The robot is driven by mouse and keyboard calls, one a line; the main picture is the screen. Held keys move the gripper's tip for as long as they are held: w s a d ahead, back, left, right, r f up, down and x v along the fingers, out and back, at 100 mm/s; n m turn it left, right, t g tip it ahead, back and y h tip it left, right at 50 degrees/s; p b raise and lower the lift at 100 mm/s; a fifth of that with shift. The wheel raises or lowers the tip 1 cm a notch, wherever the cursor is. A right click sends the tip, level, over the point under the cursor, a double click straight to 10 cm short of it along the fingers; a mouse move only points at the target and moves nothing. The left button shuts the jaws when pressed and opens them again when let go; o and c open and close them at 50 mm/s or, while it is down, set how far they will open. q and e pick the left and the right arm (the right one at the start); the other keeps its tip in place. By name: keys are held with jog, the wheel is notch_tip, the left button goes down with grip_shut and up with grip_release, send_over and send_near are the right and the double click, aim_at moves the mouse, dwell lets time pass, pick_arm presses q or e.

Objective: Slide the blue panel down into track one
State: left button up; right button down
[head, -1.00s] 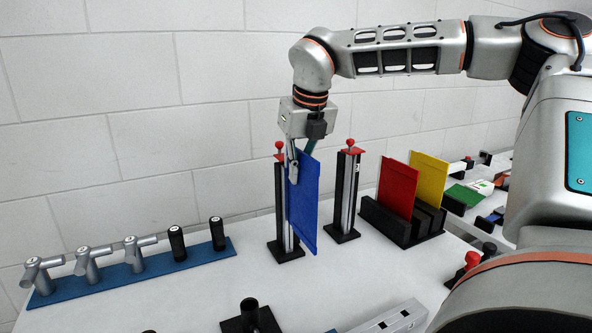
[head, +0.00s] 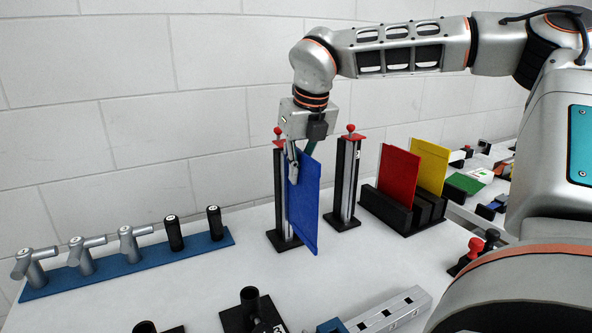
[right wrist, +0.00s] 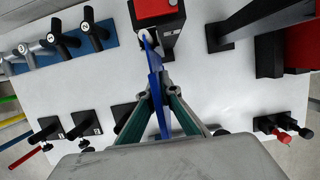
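The blue panel (head: 304,205) hangs upright in my right gripper (head: 296,160), which is shut on its top edge. In the right wrist view the gripper (right wrist: 157,92) pinches the panel (right wrist: 155,68), seen nearly edge-on between the fingers. Two black posts with red caps and red knobs stand on the table: the left post (head: 280,190) is partly hidden behind the panel and gripper, and the right post (head: 347,185) stands clear. The panel is in front of the left post; I cannot tell whether they touch. My left gripper is not in view.
A black rack (head: 385,212) holds a red panel (head: 399,175) and a yellow panel (head: 431,168). A blue strip (head: 130,263) with several handles lies at the left. Black holders (head: 252,312) and a grey bar (head: 390,312) are at the front.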

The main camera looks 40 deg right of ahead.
aim_at(304, 154)
jog(key=shift+f+b, duration=1.05)
jog(key=shift+f, duration=1.2)
jog(key=c, duration=2.2)
grip_release()
jog(key=v, duration=1.2)
jog(key=shift+s, duration=0.1)
